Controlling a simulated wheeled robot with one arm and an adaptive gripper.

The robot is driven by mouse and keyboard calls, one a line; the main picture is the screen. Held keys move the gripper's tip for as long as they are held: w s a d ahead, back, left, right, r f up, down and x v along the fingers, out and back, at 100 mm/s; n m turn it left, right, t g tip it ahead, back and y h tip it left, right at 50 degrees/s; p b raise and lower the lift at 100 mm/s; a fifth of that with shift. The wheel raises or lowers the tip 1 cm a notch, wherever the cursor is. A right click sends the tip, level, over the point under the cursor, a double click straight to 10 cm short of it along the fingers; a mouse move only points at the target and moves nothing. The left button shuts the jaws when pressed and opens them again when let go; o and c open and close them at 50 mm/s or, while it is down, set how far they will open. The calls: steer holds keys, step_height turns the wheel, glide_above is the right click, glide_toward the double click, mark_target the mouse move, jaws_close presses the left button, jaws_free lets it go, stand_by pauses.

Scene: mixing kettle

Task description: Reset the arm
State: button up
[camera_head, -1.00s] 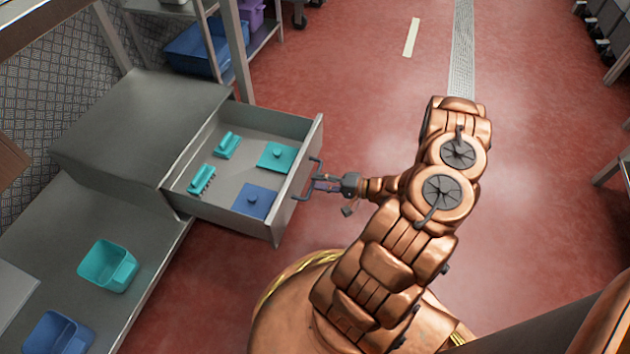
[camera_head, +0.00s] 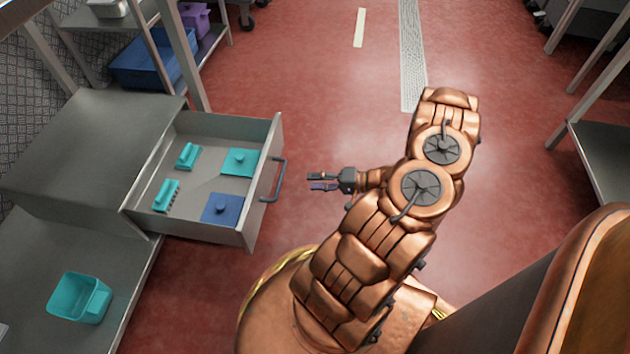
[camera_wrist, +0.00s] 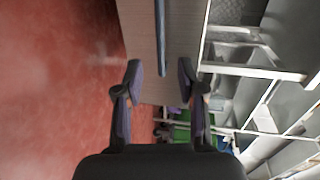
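My gripper (camera_head: 322,182) is in the head view, to the right of the open drawer, apart from its handle (camera_head: 278,180). In the wrist view my gripper (camera_wrist: 160,82) has its two fingers spread with nothing between them. The drawer front (camera_wrist: 178,30) and the bar of the handle (camera_wrist: 160,40) lie beyond the fingertips there. The drawer (camera_head: 262,160) is pulled out of a grey metal cabinet (camera_head: 95,150). My copper-coloured arm is bent over the floor.
The drawer holds two teal brushes (camera_head: 188,156), a teal pad (camera_head: 240,163) and a blue pad (camera_head: 222,209). A teal bin (camera_head: 80,298) stands on the lower counter (camera_head: 30,250). Red floor (camera_head: 310,100) is clear beyond my arm. A metal table (camera_head: 605,150) stands at right.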

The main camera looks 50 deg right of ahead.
stand_by(0.4)
steer(key=w+d+r+n+g+h+p, duration=0.25)
steer(key=w+d+r+h+p, duration=0.2)
steer(key=d+r, duration=0.3)
steer(key=w+d+r+n+g+h+p, duration=0.2)
steer(key=w+d+r+g+h+p, duration=0.15)
steer(key=d+r+p, duration=0.35)
step_height(320, 180, up, 29)
steer(key=w+a+n+g+h+p, duration=0.1)
steer(key=w+a+g+h+p, duration=0.15)
steer(key=h+p, duration=0.55)
steer(key=s+a+r+g+y+p, duration=0.1)
steer(key=s+a+r+p, duration=0.2)
steer(key=a+r+p, duration=0.35)
steer(key=s+a+r+g+y+p, duration=0.1)
steer(key=s+a+r+g+p, duration=0.15)
steer(key=a+r, duration=0.55)
steer(key=s+a+r+n+g+y+p, duration=0.1)
steer(key=s+a+r+n+y+p, duration=0.1)
steer(key=s+a, duration=0.4)
steer(key=s+a+r+n+g+y+p, duration=0.1)
steer(key=s+a+r+p, duration=0.4)
steer(key=a, duration=0.6)
steer(key=s+a+r+n+g+y+p, duration=0.1)
steer(key=s+a+r+n+y+p, duration=0.2)
steer(key=s+a+r, duration=0.4)
steer(key=s+a+p, duration=0.1)
steer(key=s+a, duration=0.1)
steer(key=shift+a+r, duration=0.15)
steer(key=shift+a, duration=0.15)
